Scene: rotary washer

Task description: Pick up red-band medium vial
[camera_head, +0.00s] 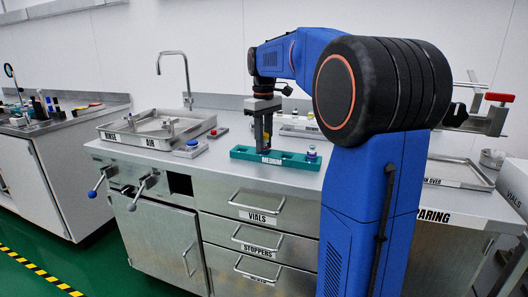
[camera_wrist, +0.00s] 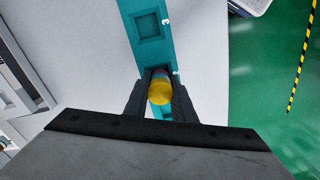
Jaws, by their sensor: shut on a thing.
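My gripper (camera_head: 264,148) points straight down over the teal rack (camera_head: 240,152) labelled MEDIUM on the steel counter. In the wrist view its two dark fingers (camera_wrist: 160,98) are shut on a vial with a yellow top (camera_wrist: 160,93). The vial is seen from above, at a slot of the teal rack (camera_wrist: 137,8). Another small vial with a blue top (camera_head: 311,152) stands at the rack's right end.
An empty square slot (camera_wrist: 149,25) shows in the rack. Left of the rack are a blue-topped piece (camera_head: 192,146) and a steel sink tray (camera_head: 158,128) with nozzles. A shallow tray (camera_head: 455,172) lies at the right. The counter's front strip is clear.

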